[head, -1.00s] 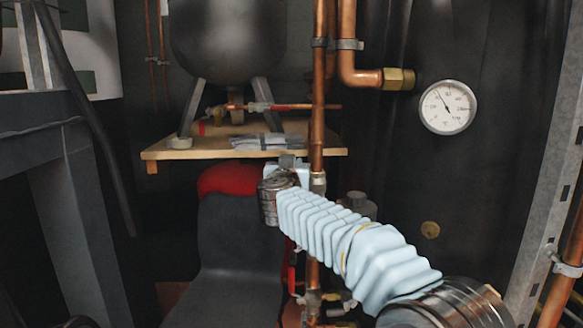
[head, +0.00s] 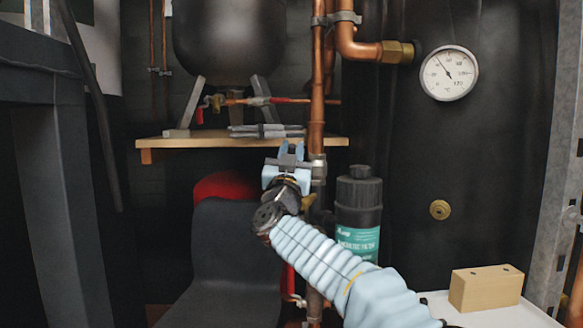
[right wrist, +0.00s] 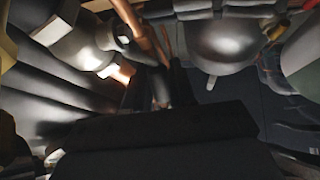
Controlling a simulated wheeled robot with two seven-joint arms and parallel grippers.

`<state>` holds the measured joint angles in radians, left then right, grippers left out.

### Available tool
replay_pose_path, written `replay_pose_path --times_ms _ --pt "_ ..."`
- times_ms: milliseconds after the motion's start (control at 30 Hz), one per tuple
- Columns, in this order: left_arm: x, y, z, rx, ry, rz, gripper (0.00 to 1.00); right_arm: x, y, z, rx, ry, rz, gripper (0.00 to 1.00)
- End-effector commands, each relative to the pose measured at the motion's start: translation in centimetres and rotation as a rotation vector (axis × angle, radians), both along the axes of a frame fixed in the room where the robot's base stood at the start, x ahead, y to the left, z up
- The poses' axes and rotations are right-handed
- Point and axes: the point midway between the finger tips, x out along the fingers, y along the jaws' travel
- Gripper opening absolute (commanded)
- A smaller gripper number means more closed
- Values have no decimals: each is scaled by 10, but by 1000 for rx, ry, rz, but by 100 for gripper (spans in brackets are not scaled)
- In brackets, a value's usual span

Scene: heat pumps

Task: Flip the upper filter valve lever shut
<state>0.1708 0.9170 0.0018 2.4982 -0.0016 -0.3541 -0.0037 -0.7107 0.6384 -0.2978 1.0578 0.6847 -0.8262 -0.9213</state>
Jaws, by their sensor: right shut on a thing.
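The black filter with a teal label (head: 358,235) stands upright right of the vertical copper pipe (head: 317,105). My right gripper (head: 289,152) is at the left side of this pipe, at about the height of a pipe fitting (head: 317,165). Its fingers are shut on the upper filter valve lever, which they and the wrist hide almost wholly. I cannot tell the lever's angle. A small brass-coloured part (head: 308,202) shows between wrist and pipe. The right wrist view is dark, and the lever cannot be made out there. My left gripper is not in view.
A wooden shelf (head: 220,143) with grey tools lies behind the gripper, under a dark round vessel (head: 228,40). A dial gauge (head: 449,73) is on the black tank at right. A wooden block (head: 486,288) lies on a white surface (head: 520,315) at lower right.

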Motion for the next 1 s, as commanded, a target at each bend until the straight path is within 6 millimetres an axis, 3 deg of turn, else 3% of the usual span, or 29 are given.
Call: replay_pose_path --times_ms 133,567,600,700,1000 --pt "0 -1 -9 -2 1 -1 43 -1 1 -4 0 -31 1 0" --pt "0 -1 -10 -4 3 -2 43 -1 1 -3 0 -41 1 0" --pt "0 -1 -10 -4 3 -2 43 -1 1 -3 0 -41 1 26" --pt "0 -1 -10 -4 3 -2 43 -1 1 -3 0 -41 1 42" --pt "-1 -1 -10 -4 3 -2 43 -2 1 -3 1 -42 0 43"
